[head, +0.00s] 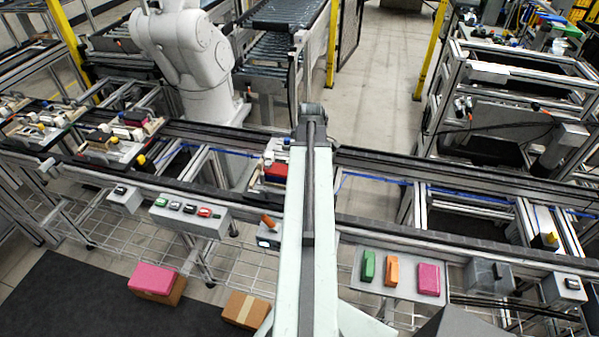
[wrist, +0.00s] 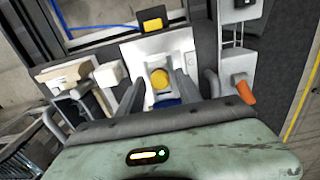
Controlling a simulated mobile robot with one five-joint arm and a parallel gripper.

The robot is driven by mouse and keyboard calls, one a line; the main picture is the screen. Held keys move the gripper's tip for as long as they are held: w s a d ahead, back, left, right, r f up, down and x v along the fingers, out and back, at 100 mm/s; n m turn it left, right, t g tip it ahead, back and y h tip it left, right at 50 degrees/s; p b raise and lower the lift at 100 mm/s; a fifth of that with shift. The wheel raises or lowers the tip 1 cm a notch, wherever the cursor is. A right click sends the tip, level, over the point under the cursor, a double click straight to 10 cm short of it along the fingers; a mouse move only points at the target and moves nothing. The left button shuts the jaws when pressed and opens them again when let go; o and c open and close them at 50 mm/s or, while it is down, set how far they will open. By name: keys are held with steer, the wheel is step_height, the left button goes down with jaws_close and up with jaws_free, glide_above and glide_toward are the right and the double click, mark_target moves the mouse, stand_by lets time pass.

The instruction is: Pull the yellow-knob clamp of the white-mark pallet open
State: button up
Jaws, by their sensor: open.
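In the wrist view a round yellow knob (wrist: 160,78) sits on a pale clamp part (wrist: 158,58) of a pallet. My gripper (wrist: 159,88) is open, with one finger on each side of the knob. I cannot tell whether the fingers touch it. A blue part (wrist: 168,102) shows just below the knob. In the head view a pallet with a red block (head: 276,172) is partly hidden by my arm, and my gripper cannot be made out there. I cannot make out a white mark for certain.
A white block (wrist: 108,74) and dark parts lie left of the fingers. A grey box with an orange handle (wrist: 245,92) stands close on the right. A white robot arm (head: 185,50) stands behind.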

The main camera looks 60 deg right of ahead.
steer(key=shift+r+p, duration=3.05)
steer(key=shift+r, duration=0.4)
steer(key=shift+f, duration=0.1)
